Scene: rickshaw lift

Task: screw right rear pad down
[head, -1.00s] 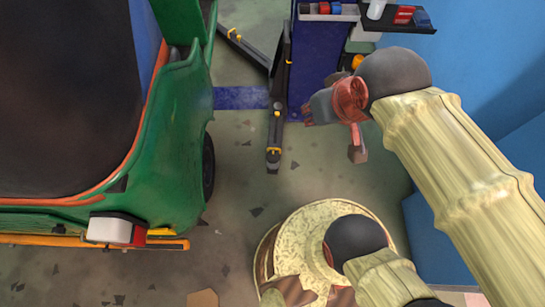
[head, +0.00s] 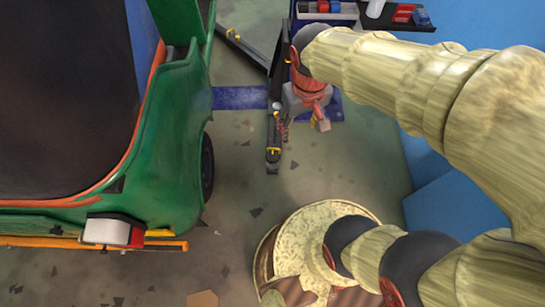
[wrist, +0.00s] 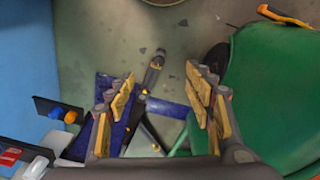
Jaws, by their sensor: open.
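A dark lift arm (head: 273,145) with yellow parts reaches from the blue post toward the front, beside the green rickshaw (head: 178,130). Its small dark end, where a pad sits (head: 272,157), lies low near the floor; its height setting is too small to tell. My gripper (head: 304,126) hangs just right of this arm. In the wrist view my gripper (wrist: 160,78) has its yellow-padded fingers wide apart and empty. The arm's end (wrist: 153,72) appears between the fingertips, farther away below them. A second lift arm (head: 240,45) reaches toward the upper left.
The rickshaw's black wheel (head: 207,165) stands left of the lift arm. A tool shelf (head: 385,18) with red and blue items sits at the top right, by the blue wall (head: 470,25). Open floor (head: 240,200) lies in front of the lift arm.

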